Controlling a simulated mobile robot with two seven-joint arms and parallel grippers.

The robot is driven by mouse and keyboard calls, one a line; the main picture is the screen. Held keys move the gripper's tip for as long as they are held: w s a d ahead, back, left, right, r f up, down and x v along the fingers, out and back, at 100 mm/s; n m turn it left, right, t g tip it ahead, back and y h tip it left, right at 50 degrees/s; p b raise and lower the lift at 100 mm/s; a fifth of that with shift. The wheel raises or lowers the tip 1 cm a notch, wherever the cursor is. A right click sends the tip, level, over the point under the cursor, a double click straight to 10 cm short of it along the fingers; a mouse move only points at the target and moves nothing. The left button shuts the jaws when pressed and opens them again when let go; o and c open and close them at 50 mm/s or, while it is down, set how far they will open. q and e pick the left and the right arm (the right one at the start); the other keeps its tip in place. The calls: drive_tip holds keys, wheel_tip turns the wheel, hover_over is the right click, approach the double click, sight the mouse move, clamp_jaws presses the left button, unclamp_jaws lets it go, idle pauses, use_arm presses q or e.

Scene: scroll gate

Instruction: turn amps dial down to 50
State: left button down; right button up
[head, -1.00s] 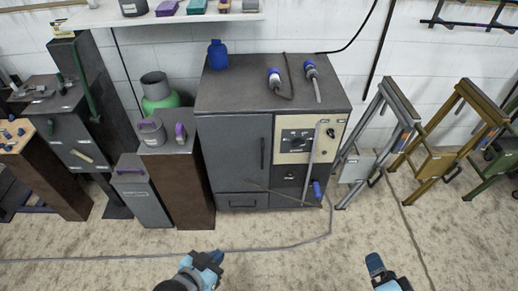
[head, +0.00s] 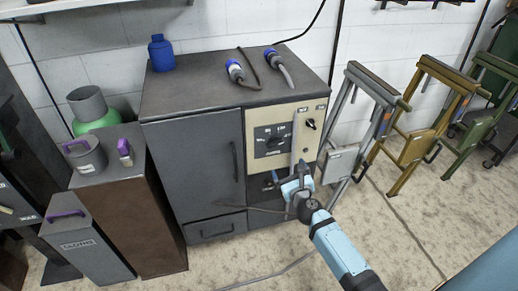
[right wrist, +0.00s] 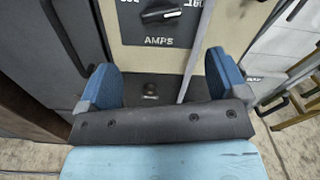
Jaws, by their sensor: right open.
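The amps dial (head: 272,142) is a dark knob on a dark scale plate, on the beige panel of the grey machine (head: 190,150). In the right wrist view the dial (right wrist: 163,14) sits at the top edge above the word AMPS, with its scale partly cut off. The number it points to is too small to read. My right gripper (head: 289,172) is open and empty, in front of the panel and below the dial, apart from it. Its blue fingers (right wrist: 163,75) stand either side of the space under the label. My left gripper is out of view.
A smaller switch (head: 310,124) is at the upper right. Folded stands (head: 360,125) are at the right. Floor in front is mostly clear.

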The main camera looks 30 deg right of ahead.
approach(276, 145)
drive_tip(key=w, duration=0.2)
drive_tip(key=x, duration=0.2)
drive_tip(key=b+x, duration=0.1)
drive_tip(key=x, duration=0.4)
drive_tip(key=shift+d+f+b, duration=0.1)
drive_tip(key=shift+d+b, duration=0.2)
drive_tip(key=shift+b, duration=0.1)
drive_tip(key=shift+w+d, duration=0.15)
drive_tip(key=shift+w, duration=0.25)
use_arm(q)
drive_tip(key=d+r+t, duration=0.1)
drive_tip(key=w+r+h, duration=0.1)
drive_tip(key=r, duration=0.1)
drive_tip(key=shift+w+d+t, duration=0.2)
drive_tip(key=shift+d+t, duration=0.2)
use_arm(e)
drive_tip(key=c, duration=0.9)
